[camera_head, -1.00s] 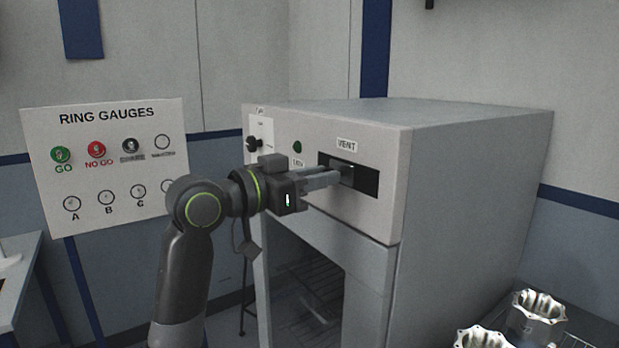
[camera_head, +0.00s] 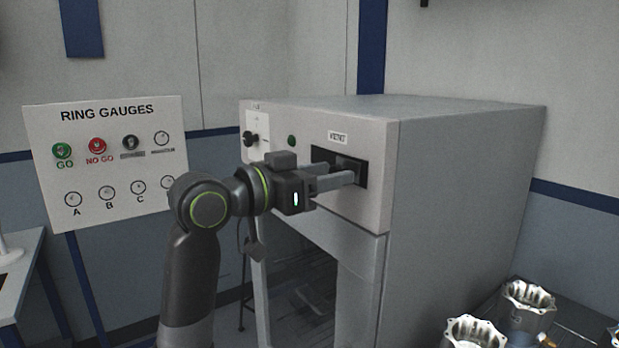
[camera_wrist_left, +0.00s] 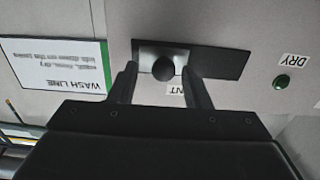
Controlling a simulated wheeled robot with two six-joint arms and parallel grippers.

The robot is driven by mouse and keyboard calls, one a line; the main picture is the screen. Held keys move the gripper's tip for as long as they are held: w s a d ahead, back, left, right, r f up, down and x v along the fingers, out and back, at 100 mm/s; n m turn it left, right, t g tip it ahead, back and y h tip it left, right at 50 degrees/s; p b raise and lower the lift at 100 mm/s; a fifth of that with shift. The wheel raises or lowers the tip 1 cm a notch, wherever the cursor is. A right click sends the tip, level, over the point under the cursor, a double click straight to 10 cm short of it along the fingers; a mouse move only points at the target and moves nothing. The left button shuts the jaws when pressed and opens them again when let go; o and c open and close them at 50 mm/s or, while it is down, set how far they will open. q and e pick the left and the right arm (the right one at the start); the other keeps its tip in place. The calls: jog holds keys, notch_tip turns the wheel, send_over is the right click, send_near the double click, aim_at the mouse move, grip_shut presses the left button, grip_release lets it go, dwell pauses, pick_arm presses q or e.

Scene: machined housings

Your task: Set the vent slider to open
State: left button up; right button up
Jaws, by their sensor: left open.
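The vent slot (camera_head: 318,155) is a dark rectangle in the upper front of the grey cabinet, under a VENT label (camera_head: 338,137). In the left wrist view, which is upside down, the slider's round dark knob (camera_wrist_left: 164,68) stands on a pale plate at the left end of the dark slot (camera_wrist_left: 225,64). My left gripper (camera_head: 342,171) reaches the slot from the left. Its open fingers (camera_wrist_left: 158,74) lie on either side of the knob; I cannot tell whether either touches it. In the head view the fingers partly hide the slider. My right gripper is not in view.
A black rotary knob (camera_head: 250,139) and a green lamp (camera_head: 291,141) sit left of the slot. The cabinet (camera_head: 450,190) has an opening below. Machined housings (camera_head: 527,302) stand at the lower right. A RING GAUGES board (camera_head: 107,165) hangs at the left.

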pick_arm(q)
jog(key=b+v, duration=0.3)
jog(key=v, duration=1.4)
jog(key=shift+s+b, duration=0.15)
jog(key=shift+b, duration=0.2)
jog(key=shift+a, duration=0.1)
